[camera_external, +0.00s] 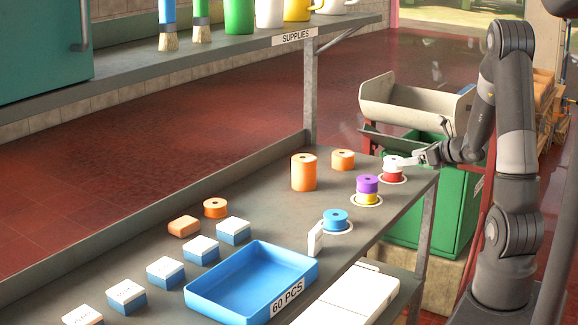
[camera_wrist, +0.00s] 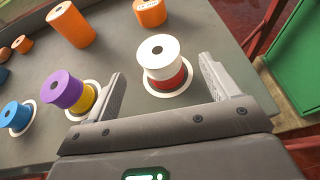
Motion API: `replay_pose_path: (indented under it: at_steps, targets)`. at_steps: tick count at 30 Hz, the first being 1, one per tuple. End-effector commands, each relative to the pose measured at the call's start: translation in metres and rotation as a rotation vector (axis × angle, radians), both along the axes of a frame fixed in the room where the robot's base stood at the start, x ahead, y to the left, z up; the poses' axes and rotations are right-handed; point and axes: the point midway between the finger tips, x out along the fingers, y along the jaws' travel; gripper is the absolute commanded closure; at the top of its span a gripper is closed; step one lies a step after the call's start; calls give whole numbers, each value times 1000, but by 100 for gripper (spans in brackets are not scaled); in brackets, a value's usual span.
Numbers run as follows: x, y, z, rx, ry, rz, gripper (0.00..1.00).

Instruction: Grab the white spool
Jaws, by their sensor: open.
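The white spool (camera_wrist: 159,55) sits on top of a red spool (camera_wrist: 168,82) on a round white base in the wrist view. In the external view the white spool (camera_external: 392,160) is at the bench's right end, partly covered by my gripper (camera_external: 408,163). The red spool (camera_external: 391,176) shows below it. In the wrist view my gripper (camera_wrist: 162,82) is open, with one finger to the left and one to the right of the stack. Gaps show between the fingers and the white spool; contact is not visible.
A purple spool (camera_wrist: 62,88) on a yellow spool (camera_wrist: 84,100) stands left of the stack. A blue spool (camera_external: 335,216) stands nearer the camera. Orange spools (camera_external: 304,172) stand behind. A blue tray (camera_external: 215,300) and several small boxes occupy the bench's front. A green bin (camera_external: 462,205) stands beyond the edge.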

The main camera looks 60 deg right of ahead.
Motion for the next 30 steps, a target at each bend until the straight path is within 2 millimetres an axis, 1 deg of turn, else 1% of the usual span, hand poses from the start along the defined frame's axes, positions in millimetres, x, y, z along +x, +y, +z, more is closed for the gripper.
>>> replay_pose_path:
  at_steps: [1,8,15,18,26,30]
  targets:
    - [7,0,-3,1,0,2,19]
    - [23,0,-10,-1,1,4,19]
    - [54,-2,-24,-1,1,4,19]
    - [62,-2,-27,-1,1,3,19]
    - [64,-2,-27,-2,0,3,19]
    - [64,-2,-27,-2,0,3,31]
